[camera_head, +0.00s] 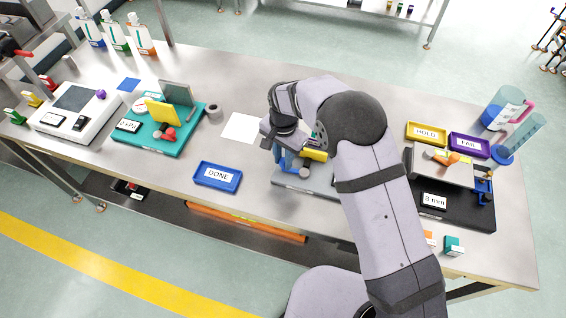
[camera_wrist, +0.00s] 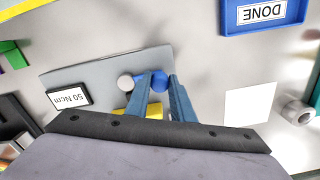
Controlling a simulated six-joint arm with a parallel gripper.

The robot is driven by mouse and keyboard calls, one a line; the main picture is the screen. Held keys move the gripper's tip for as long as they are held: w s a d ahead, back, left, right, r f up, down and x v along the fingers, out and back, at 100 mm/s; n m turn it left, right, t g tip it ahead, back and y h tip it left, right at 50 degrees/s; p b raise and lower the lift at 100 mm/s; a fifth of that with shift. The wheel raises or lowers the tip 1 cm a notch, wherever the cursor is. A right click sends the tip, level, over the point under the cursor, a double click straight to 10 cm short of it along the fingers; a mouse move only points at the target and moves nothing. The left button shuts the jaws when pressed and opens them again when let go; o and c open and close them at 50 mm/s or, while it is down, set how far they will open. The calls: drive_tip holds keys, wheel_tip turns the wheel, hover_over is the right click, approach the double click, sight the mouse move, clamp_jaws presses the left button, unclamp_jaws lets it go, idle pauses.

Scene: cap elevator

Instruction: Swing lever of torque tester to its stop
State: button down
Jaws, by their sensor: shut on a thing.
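The torque tester is a flat grey plate, seen in the wrist view (camera_wrist: 95,82) and under my arm in the head view (camera_head: 282,183). It has a display reading 50 Ncm (camera_wrist: 68,98) and a pale grey round knob (camera_wrist: 125,82). A yellow part (camera_wrist: 152,111) shows partly behind my fingers; it also shows in the head view (camera_head: 315,155). My gripper (camera_wrist: 159,77), with blue fingers, is closed around a blue ball-like knob (camera_wrist: 159,83), apparently the lever's end. The lever's shaft and its stop are hidden by my fingers and hand.
A blue DONE tray (camera_head: 217,177) stands left of the tester.

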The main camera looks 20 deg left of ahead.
drive_tip(key=shift+w+r+m, duration=0.1)
drive_tip(key=shift+w+m, duration=0.1)
drive_tip(key=shift+m, duration=0.2)
drive_tip(key=c, duration=1.5)
unclamp_jaws()
drive_tip(key=shift+c, duration=0.2)
drive_tip(key=shift+r+b, duration=1.25)
drive_tip(key=shift+r, duration=2.4)
